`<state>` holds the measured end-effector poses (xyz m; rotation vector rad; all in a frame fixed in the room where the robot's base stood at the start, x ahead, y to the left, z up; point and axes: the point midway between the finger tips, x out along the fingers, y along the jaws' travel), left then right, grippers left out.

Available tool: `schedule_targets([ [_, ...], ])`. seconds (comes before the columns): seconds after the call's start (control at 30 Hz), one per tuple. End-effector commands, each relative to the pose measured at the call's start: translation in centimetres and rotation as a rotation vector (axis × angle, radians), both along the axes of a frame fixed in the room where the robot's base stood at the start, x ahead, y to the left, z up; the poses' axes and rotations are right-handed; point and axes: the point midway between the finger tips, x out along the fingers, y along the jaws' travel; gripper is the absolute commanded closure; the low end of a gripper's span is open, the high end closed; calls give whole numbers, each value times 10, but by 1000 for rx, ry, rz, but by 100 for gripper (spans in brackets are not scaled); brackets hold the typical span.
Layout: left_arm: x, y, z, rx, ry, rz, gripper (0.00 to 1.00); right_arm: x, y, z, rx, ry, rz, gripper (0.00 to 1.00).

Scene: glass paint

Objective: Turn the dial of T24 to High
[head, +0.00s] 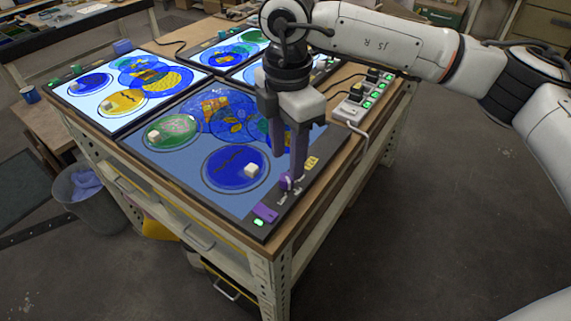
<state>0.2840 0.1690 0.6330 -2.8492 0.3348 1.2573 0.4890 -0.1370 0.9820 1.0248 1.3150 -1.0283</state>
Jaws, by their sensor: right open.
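My right gripper (296,172) reaches down from the top right over the right edge strip of the nearest light panel (214,196). Its fingers are open, with the tips right by a small purple dial (286,183) on that strip. Part of the dial is hidden by the fingers, and I cannot tell whether they touch it. The dial's setting is too small to read. A yellow tag (312,162) and a purple tag (265,213) lie on the same strip; their writing is not legible. I cannot confirm which panel is T24. My left gripper is not in view.
Other lit panels with round coloured glass pieces stand at the left (125,91) and back. A power strip (358,103) with green lights sits at the table's right edge. A bin (91,199) stands on the floor at left. The floor at right is clear.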

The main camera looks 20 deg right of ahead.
Motion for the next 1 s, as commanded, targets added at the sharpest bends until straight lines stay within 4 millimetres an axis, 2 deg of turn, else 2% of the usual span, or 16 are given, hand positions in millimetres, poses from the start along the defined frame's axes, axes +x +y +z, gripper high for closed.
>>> schedule_targets([
  [0.1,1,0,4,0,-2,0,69,-1,0,-21,0,3,1,58],
  [0.3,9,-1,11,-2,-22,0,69,0,1,-43,2,1,1,58],
  [0.63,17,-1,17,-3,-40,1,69,0,1,-48,2,0,2,58],
  [0.67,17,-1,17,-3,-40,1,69,0,1,-48,2,0,2,60],
  [0.9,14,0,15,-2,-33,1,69,0,1,-47,2,0,2,100],
  [1.0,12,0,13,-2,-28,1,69,0,1,-47,2,0,3,100],
])
